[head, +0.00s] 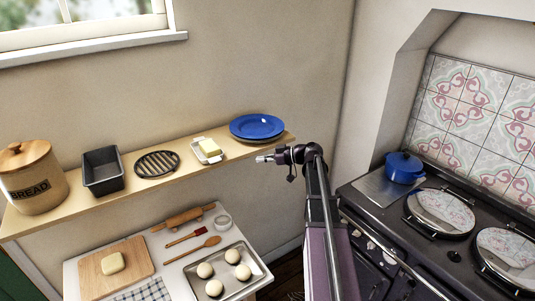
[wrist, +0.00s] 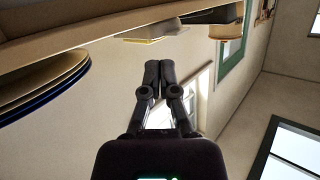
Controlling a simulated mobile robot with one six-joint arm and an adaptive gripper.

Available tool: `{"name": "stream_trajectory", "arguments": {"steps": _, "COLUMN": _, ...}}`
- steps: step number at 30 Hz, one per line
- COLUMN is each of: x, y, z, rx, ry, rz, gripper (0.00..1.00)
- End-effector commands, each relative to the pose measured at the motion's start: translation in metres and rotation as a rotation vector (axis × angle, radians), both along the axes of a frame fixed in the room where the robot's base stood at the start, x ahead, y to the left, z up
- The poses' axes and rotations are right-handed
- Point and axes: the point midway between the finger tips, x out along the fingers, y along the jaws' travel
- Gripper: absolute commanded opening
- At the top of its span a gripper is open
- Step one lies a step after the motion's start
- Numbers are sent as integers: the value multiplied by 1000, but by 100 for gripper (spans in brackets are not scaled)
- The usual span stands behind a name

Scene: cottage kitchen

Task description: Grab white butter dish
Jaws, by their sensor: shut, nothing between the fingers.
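The white butter dish (head: 213,158) sits on the wall shelf, with a block of yellow butter (head: 209,146) on it. In the wrist view the butter dish (wrist: 148,38) shows at the top, past my fingertips. My gripper (head: 260,159) is to the right of the dish in the head view, near the shelf's front edge and below the blue plates, pointing left. In the wrist view its fingers (wrist: 153,66) are together, with nothing between them. The gripper is apart from the dish.
Blue plates (head: 257,125) are stacked right of the dish on the shelf (head: 130,195). A round black trivet (head: 157,164), a loaf tin (head: 103,171) and a bread crock (head: 32,178) stand left. Below is a table with a baking tray (head: 258,268). A stove (head: 390,222) stands right.

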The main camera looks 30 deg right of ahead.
Motion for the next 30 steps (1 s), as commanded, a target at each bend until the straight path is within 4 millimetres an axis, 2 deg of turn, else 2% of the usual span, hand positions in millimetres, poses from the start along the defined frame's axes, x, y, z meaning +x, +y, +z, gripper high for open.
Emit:
{"name": "stream_trajectory", "arguments": {"steps": 1, "x": -7, "y": 17, "z": -17, "rx": -10, "ry": 49, "rz": 12, "gripper": 0}}
{"name": "stream_trajectory", "arguments": {"steps": 5, "x": -24, "y": 60, "z": -59, "rx": -53, "ry": 230, "rz": 23, "gripper": 0}}
{"name": "stream_trajectory", "arguments": {"steps": 9, "x": -52, "y": 107, "z": -111, "rx": -129, "ry": 461, "rz": 7, "gripper": 0}}
{"name": "stream_trajectory", "arguments": {"steps": 15, "x": -100, "y": 160, "z": -181, "rx": -276, "ry": 769, "rz": -92, "gripper": 0}}
{"name": "stream_trajectory", "arguments": {"steps": 21, "x": -153, "y": 192, "z": -239, "rx": -445, "ry": 1005, "rz": -277, "gripper": 0}}
{"name": "stream_trajectory", "arguments": {"steps": 24, "x": -177, "y": 200, "z": -262, "rx": -525, "ry": 1084, "rz": -395, "gripper": 0}}
{"name": "stream_trajectory", "arguments": {"steps": 30, "x": -211, "y": 206, "z": -288, "rx": -637, "ry": 1157, "rz": -605, "gripper": 0}}
